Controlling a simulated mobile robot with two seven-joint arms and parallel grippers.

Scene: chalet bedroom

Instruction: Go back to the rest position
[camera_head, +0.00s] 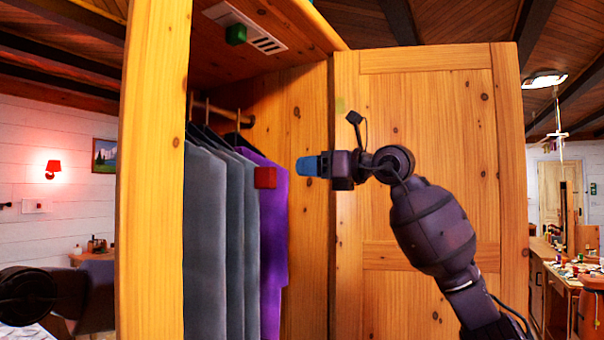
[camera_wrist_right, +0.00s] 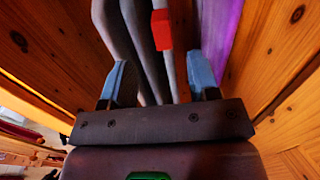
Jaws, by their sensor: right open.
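My right gripper (camera_head: 308,166) has blue fingers and points left toward the opening of the wooden wardrobe (camera_head: 156,170). In the right wrist view its two blue fingers (camera_wrist_right: 160,82) stand wide apart with nothing between them. My right arm comes up from the lower right, in front of the open wardrobe door (camera_head: 430,110). A dark round part at the lower left edge of the head view seems to belong to my left arm; the left gripper's fingers do not show.
Grey garments (camera_head: 205,240) and a purple one (camera_head: 273,230) hang inside. A red block (camera_head: 265,177) shows in front of them, and a green block (camera_head: 236,34) near the wardrobe's top. A cluttered counter (camera_head: 560,272) stands at right. A red wall lamp (camera_head: 53,167) hangs at left.

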